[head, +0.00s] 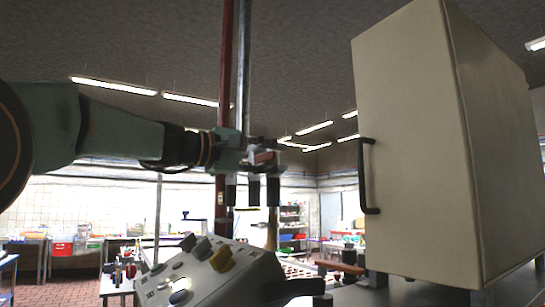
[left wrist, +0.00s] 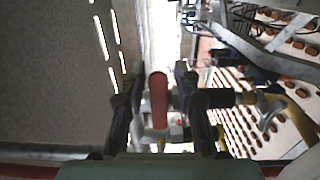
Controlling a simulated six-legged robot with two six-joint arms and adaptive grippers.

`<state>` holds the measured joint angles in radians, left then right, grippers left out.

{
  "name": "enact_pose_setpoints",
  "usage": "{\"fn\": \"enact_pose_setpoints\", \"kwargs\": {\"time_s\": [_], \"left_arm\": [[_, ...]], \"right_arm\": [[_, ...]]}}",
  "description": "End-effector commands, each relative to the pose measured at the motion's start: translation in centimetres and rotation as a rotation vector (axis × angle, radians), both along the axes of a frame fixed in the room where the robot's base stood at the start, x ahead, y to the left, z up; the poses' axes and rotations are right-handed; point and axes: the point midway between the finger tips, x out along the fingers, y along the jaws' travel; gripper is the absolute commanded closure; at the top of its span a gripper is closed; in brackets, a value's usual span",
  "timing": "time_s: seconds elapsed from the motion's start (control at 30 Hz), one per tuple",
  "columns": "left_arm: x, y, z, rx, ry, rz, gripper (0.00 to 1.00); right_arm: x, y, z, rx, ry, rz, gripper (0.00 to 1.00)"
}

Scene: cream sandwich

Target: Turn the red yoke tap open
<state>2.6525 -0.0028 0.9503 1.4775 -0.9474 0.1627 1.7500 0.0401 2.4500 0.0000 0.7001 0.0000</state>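A red tap handle (left wrist: 158,98) stands between the two fingers of my left gripper in the left wrist view, with a gap showing on each side. In the head view a small reddish piece (head: 263,157) shows at the left gripper (head: 252,190); it looks like the same handle, partly hidden by the gripper. The left gripper's fingers (left wrist: 158,112) are apart, and I see no clear contact with the handle. The tap's body is mostly hidden. My right gripper is not in view.
A red-brown pipe (head: 226,60) and a grey pipe (head: 243,60) run vertically behind the left gripper. A cream cabinet (head: 410,150) with a black handle (head: 366,175) stands at right. A control box (head: 205,275) with knobs lies below. A reddish-brown bar (head: 340,268) is at lower right.

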Motion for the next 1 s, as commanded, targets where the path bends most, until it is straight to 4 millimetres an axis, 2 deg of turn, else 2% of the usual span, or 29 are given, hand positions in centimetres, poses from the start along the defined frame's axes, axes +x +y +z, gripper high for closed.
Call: {"fn": "enact_pose_setpoints", "kwargs": {"time_s": [0.03, 0.33, 0.67, 1.0], "left_arm": [[0.0, 0.0, 0.0, 0.0, 0.0, 0.0, 0.76], [0.0, 0.2, 0.1, -0.002, 0.0, 0.002, 1.0], [0.0, 0.2, 0.0, 0.001, -0.009, 0.004, 1.0], [0.1, 0.4, -1.0, 0.092, -0.141, 0.006, 1.0]], "right_arm": [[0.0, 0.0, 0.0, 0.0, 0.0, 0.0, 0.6], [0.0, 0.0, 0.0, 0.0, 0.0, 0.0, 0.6], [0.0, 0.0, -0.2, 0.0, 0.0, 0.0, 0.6], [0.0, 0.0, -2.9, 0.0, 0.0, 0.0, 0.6]]}}
